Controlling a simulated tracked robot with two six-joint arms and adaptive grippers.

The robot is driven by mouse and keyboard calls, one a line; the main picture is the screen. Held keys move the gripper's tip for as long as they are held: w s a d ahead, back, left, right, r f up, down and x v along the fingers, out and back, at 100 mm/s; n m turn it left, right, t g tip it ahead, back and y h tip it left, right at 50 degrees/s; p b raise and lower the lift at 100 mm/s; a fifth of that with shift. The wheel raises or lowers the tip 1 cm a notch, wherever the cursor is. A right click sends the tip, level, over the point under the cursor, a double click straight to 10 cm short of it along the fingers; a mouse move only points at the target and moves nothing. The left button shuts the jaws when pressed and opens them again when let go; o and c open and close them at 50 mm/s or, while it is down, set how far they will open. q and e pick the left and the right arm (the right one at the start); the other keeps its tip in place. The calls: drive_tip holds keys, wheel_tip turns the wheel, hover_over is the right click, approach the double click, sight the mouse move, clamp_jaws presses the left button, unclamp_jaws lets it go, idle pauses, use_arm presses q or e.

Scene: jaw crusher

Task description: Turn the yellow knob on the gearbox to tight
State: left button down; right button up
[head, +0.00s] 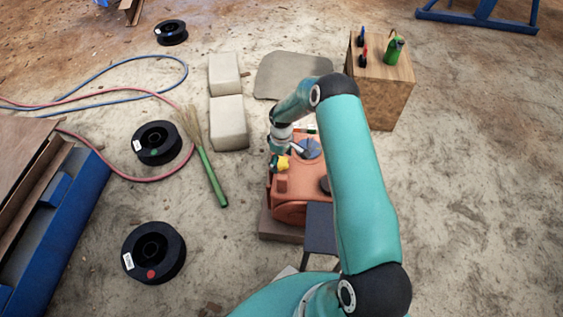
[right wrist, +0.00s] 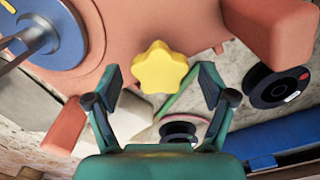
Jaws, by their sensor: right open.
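The orange gearbox (head: 290,210) stands on the ground ahead of me, partly hidden by my right arm in the head view. Its yellow star-shaped knob (head: 281,163) shows on the left side of it. In the right wrist view the knob (right wrist: 158,68) sits against the orange housing (right wrist: 150,25). My right gripper (right wrist: 161,80) is open, with one finger on each side of the knob and visible gaps between. I cannot tell how deep the fingertips reach. My left gripper is not in view.
A blue disc (head: 308,149) with a lever lies on the gearbox top. A green-handled broom (head: 213,178) and black spools (head: 154,252) lie to the left. Pale blocks (head: 228,122) lie behind. A wooden crate (head: 385,85) with tools stands back right. The right-hand ground is clear.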

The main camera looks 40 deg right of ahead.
sight(281, 162)
drive_tip(key=shift+f, duration=0.35)
drive_tip(key=shift+c, duration=0.4)
drive_tip(key=c, duration=1.1)
drive_tip(key=shift+m+b, duration=0.3)
drive_tip(key=shift+b, duration=0.3)
drive_tip(key=o, duration=1.2)
drive_tip(key=shift+r, duration=0.15)
wheel_tip(281, 162, up, 12)
drive_tip(key=shift+f, duration=0.2)
